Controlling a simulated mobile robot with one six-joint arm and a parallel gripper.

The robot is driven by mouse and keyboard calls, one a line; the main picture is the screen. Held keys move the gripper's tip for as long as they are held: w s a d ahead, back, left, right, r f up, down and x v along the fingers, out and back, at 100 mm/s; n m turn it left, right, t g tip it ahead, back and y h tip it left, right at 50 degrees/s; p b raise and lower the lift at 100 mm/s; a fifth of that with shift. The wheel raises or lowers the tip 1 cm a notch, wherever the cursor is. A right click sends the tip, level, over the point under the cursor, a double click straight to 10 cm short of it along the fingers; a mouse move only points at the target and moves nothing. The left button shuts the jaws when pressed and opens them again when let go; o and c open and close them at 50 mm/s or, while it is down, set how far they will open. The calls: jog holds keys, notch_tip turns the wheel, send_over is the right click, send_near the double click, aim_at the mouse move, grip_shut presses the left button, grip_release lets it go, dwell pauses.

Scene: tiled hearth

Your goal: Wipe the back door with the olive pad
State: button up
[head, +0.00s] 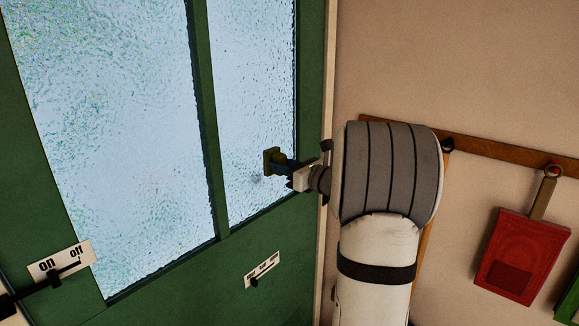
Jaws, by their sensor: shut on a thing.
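The back door is a green panel door (270,215) with frosted glass panes, filling the left half of the head view. The olive pad (270,160) is a small dark block in front of the narrow right-hand pane, near its lower right part. My gripper (288,172) is shut on the pad, coming in from the right. I cannot tell whether the pad touches the glass. A small grey smudge (256,180) shows on the pane just below and left of the pad. My arm hides the wall and door frame to the right.
A smaller plate with a black lever (262,270) is on the door's lower part. A brown wooden rail (500,160) on the wall holds a hanging red dustpan-like item (522,245). A green item is cut off at right.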

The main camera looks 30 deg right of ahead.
aim_at(268, 157)
jog(key=shift+s+a+b, duration=0.4)
jog(key=shift+a+b, duration=0.1)
jog(key=shift+a, duration=0.65)
jog(key=shift+s+a+b, duration=0.45)
jog(key=shift+a+b, duration=0.05)
jog(key=shift+a, duration=0.65)
jog(key=shift+s+a+b, duration=0.4)
jog(key=shift+a+b, duration=0.1)
jog(key=shift+a, duration=0.65)
jog(key=shift+r+p, duration=0.7)
jog(key=shift+r, duration=0.4)
jog(key=shift+w+d+p, duration=0.1)
jog(key=shift+w+d, duration=0.15)
jog(key=shift+d, duration=0.55)
jog(key=shift+w+d+p, duration=0.1)
jog(key=shift+w+d, duration=0.2)
jog(key=shift+d, duration=0.45)
jog(key=shift+w+d+p, duration=0.1)
jog(key=shift+w+d, duration=0.15)
jog(key=shift+d, duration=0.55)
jog(key=w+d+p, duration=0.1)
jog(key=w+d, duration=0.1)
jog(key=d, duration=0.4)
jog(key=shift+d+f, duration=0.1)
jog(key=shift+v, duration=2.95)
